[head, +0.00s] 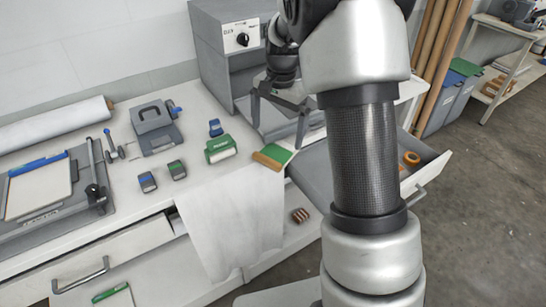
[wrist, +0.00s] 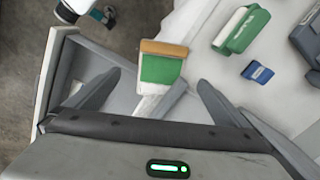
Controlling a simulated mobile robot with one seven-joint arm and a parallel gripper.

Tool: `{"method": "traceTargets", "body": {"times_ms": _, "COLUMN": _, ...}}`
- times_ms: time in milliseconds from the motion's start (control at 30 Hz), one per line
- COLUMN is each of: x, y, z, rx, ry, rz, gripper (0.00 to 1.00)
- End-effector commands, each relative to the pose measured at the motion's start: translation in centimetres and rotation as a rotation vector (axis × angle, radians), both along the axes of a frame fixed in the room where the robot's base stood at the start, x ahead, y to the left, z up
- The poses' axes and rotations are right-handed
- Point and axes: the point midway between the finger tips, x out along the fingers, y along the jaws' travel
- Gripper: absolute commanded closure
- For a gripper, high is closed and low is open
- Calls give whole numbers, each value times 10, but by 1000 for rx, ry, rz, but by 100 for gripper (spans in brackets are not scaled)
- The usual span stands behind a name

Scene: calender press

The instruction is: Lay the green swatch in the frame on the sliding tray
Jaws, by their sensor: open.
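A green swatch (head: 284,149) with a tan wooden strip along one end lies at the counter edge, beside the white cloth. In the wrist view the swatch (wrist: 161,70) shows between and just beyond my fingers, with a pale grey piece below it. My gripper (head: 278,135) is open and empty, its two fingers apart; in the wrist view the gripper (wrist: 158,96) has nothing between its pads that I can see held. The grey press (head: 216,55) with a black knob stands behind my gripper. Its frame and sliding tray are largely hidden by my arm, and I cannot tell them apart.
A green block tool (head: 220,149), a small blue item (head: 215,127) and a grey handled block (head: 155,130) stand left on the counter. The white cloth (head: 232,215) hangs over the edge. An open drawer (head: 432,172) holds an orange roll (head: 411,159).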

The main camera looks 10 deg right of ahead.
Motion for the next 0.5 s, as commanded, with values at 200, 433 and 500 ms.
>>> {"method": "traceTargets", "body": {"times_ms": 200, "x": 1, "y": 1, "z": -25, "rx": 0, "ry": 0, "rz": 0, "gripper": 0}}
{"method": "traceTargets", "body": {"times_ms": 433, "x": 2, "y": 5, "z": -48, "rx": 1, "ry": 3, "rz": 1, "gripper": 0}}
{"method": "traceTargets", "body": {"times_ms": 500, "x": 3, "y": 7, "z": -59, "rx": 0, "ry": 3, "rz": 1, "gripper": 0}}
